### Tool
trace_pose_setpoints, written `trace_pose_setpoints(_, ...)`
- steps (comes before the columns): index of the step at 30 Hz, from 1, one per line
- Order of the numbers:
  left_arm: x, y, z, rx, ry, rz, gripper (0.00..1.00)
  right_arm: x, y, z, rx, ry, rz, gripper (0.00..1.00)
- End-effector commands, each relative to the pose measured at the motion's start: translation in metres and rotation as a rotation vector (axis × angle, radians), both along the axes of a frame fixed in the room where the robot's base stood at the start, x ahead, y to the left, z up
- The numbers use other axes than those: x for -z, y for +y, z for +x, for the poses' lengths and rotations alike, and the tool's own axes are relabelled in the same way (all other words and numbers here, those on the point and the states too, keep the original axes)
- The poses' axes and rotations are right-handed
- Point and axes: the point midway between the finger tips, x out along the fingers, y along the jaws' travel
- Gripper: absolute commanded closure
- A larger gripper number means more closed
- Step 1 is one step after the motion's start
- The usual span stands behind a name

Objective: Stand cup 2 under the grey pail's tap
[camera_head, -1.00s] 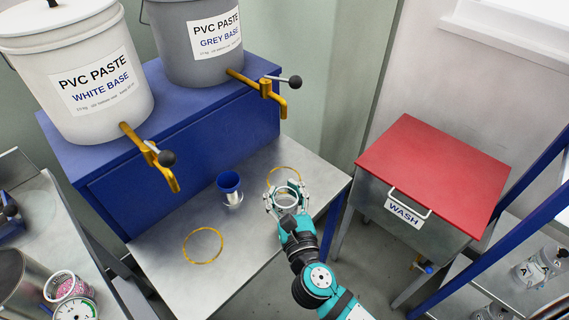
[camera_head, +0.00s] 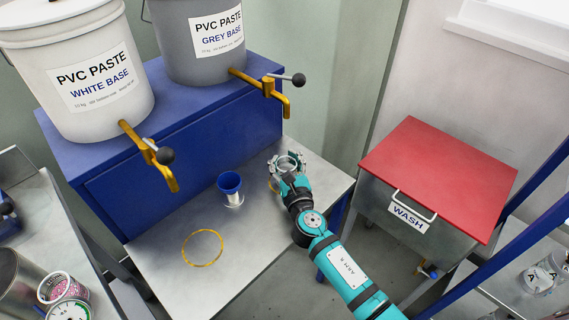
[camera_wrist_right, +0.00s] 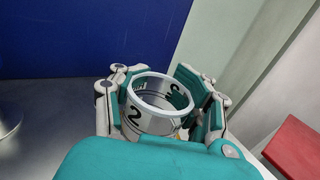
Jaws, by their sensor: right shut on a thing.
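My right gripper (camera_head: 288,162) is shut on cup 2 (camera_wrist_right: 137,117), a clear upright cup with a pale rim and a black "2". The cup also shows in the head view (camera_head: 287,166), in front of the blue stand and below the grey pail's tap (camera_head: 285,107) in the picture. The grey pail (camera_head: 180,50) stands on the blue stand (camera_head: 190,140). A yellow ring mark (camera_head: 272,187) on the table is mostly hidden by the gripper. I cannot tell whether the cup touches the table. My left gripper is out of view.
Another yellow ring (camera_head: 202,248) lies bare nearer the front. The white pail (camera_head: 85,75) and its tap (camera_head: 160,160) are at the left. A red-lidded wash bin (camera_head: 440,170) stands right.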

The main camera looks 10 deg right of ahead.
Motion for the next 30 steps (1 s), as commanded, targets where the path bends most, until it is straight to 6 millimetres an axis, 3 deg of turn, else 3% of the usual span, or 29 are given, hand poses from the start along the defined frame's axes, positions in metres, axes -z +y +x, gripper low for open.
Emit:
trace_pose_setpoints(11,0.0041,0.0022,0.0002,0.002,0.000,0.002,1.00,0.0041,0.0003,0.0000,-0.001,-0.002,-0.002,1.00)
trace_pose_setpoints(12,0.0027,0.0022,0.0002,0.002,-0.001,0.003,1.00,0.0028,0.0003,0.0000,-0.001,-0.002,-0.002,0.60)
trace_pose_setpoints(19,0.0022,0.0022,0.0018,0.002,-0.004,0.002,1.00,0.0027,0.0003,-0.0001,-0.001,-0.001,-0.001,0.30)
trace_pose_setpoints(30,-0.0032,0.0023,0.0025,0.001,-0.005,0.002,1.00,-0.0032,0.0004,-0.0001,-0.001,-0.002,0.000,0.28)
